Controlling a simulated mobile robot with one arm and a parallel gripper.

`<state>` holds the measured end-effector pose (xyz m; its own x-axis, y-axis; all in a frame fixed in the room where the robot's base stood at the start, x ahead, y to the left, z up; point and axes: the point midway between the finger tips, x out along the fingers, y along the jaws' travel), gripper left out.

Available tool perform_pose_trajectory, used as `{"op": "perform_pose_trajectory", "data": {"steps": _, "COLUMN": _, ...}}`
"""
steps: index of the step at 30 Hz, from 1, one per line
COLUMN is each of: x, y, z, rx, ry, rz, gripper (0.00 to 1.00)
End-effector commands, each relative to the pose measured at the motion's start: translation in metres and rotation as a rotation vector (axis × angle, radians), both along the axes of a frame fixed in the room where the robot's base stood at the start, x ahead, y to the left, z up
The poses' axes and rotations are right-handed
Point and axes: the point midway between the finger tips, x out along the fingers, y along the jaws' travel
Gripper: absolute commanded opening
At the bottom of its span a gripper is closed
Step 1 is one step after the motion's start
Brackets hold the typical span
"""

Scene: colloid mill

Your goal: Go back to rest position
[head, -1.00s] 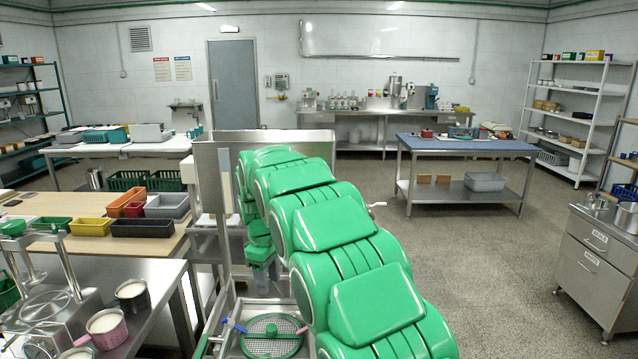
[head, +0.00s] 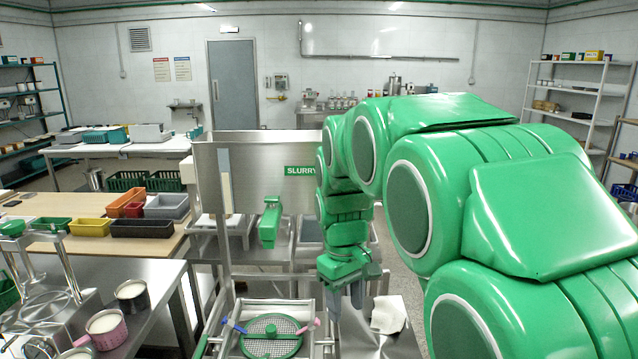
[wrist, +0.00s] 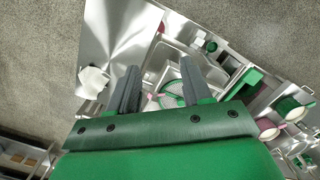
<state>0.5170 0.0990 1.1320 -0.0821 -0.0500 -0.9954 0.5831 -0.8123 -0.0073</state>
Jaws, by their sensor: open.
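My green arm fills the right of the head view. My gripper (head: 347,297) hangs fingers-down in front of the steel panel with the SLURRY sign (head: 300,171), right of the round mesh screen (head: 272,336). In the wrist view my gripper (wrist: 158,88) has its two grey fingers apart with nothing held between them. The green-rimmed mesh screen (wrist: 173,95) shows below and beyond the fingers. A green spout (head: 270,222) stands out left of my gripper.
A white cloth (head: 388,314) lies on the steel surface right of my gripper; it also shows in the wrist view (wrist: 93,83). Pots with pale contents (head: 106,326) stand on the left bench. Coloured bins (head: 143,227) sit behind them. Bare floor shows in the wrist view.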

Motion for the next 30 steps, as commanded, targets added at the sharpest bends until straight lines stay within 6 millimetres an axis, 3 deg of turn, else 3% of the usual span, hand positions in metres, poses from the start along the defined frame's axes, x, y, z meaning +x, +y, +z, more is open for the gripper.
{"op": "perform_pose_trajectory", "data": {"steps": 15, "x": -0.120, "y": -0.060, "z": 0.003, "rx": -0.008, "ry": 0.022, "rz": -0.267, "gripper": 0.49}}
{"op": "perform_pose_trajectory", "data": {"steps": 30, "x": -0.239, "y": -0.091, "z": -0.018, "rx": -0.018, "ry": 0.043, "rz": -0.508, "gripper": 0.49}}
